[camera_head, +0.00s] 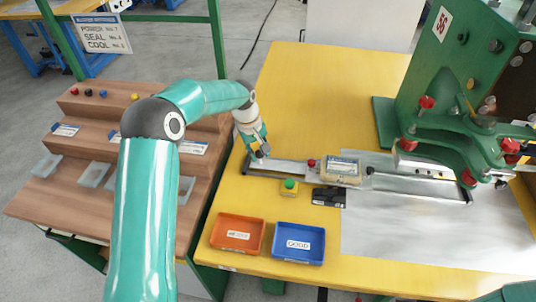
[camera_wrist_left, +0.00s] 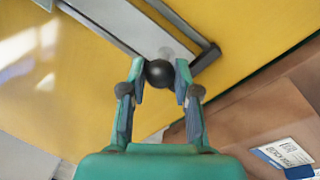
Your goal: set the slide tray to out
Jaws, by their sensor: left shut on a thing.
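The slide tray (camera_head: 290,167) is a grey metal strip lying in a dark rail frame on the yellow table. In the left wrist view, its grey plate (camera_wrist_left: 140,25) ends at a round black knob (camera_wrist_left: 160,73). My left gripper (camera_head: 262,153) is at the left end of the rail. In the left wrist view, its fingers (camera_wrist_left: 160,92) are shut on the knob from both sides. In the head view the knob is mostly hidden by the gripper. A labelled beige block (camera_head: 342,171) sits along the rail, right of the gripper. My right gripper is not in view.
A green press (camera_head: 440,100) with red knobs stands over the rail's right part. A green button on a yellow box (camera_head: 289,187) and a black device (camera_head: 328,196) sit in front. Orange (camera_head: 228,247) and blue (camera_head: 285,257) trays lie nearer. A stepped brown rack (camera_head: 80,185) is left.

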